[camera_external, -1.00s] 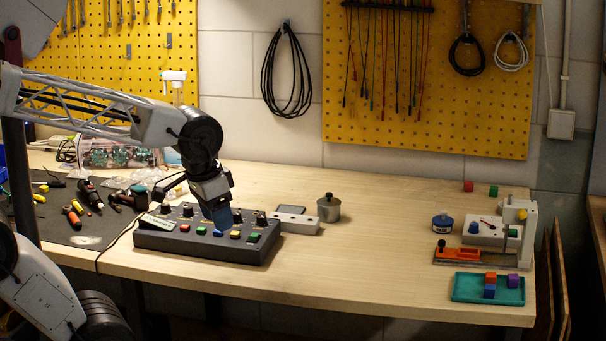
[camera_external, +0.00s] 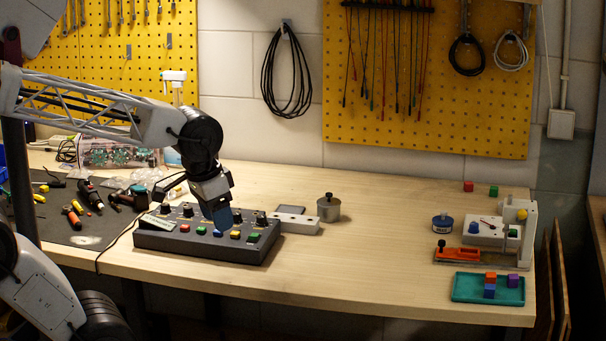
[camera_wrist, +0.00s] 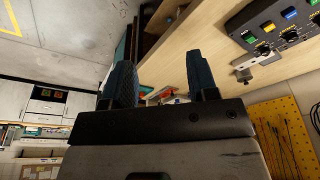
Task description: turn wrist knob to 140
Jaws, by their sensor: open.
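The dark control box (camera_external: 160,240) stands on the bench, with a row of coloured buttons along its front and several black knobs behind them. One knob (camera_external: 261,218) shows at the right end of the row; I cannot read which knob is the wrist one or where it points. My gripper (camera_external: 222,226) is tilted down over the middle of the box, its blue fingers hiding part of the knob row. In the wrist view my gripper (camera_wrist: 160,85) has its two fingers apart with nothing between them. The box (camera_wrist: 275,25) shows there at the upper right, outside the fingers.
A grey metal pot (camera_external: 328,208) and a light block (camera_external: 298,222) stand right of the box. A teal tray (camera_external: 470,290) with cubes and a small fixture (camera_external: 490,233) are at the far right. The bench between is clear. Tools lie on a dark mat (camera_external: 60,225) at left.

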